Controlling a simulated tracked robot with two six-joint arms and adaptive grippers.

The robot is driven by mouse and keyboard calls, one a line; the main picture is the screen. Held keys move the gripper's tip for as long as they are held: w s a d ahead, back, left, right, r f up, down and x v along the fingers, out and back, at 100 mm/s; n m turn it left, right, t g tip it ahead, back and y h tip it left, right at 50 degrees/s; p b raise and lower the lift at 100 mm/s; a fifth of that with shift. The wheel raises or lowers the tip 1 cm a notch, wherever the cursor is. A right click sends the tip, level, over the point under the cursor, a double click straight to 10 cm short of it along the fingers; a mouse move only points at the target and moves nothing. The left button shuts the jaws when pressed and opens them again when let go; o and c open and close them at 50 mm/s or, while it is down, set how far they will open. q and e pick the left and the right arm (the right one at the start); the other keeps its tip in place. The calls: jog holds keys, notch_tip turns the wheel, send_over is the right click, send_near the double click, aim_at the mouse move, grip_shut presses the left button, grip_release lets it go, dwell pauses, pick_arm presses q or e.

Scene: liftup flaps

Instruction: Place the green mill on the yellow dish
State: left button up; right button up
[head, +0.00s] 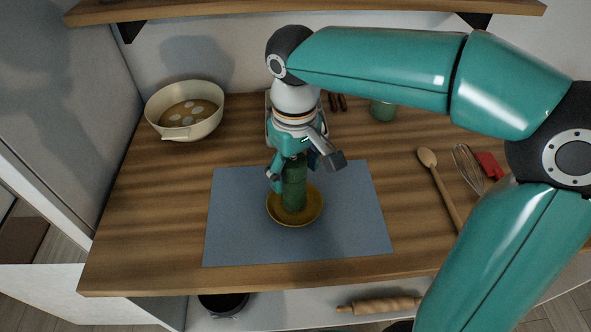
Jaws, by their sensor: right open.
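The green mill (294,188) stands upright on the yellow dish (314,215), near its middle. The dish rests on a blue-grey mat (238,232) on the wooden counter. My right gripper (305,170) is just behind and above the mill, with its fingers open on either side of the mill's upper part. Whether a finger touches the mill cannot be told. My right arm comes in from the right and hides part of the counter's back. My left gripper is not in view.
A cream pot (185,113) with pale pieces in it stands at the back left. A green container (383,110) stands at the back. A wooden spoon (440,187), a whisk (467,165) and a red utensil (490,164) lie to the right. A shelf (210,10) spans the top.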

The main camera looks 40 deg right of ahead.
notch_tip(320, 180, up, 12)
jog(key=shift+f+p, duration=0.2)
jog(key=shift+p, duration=0.85)
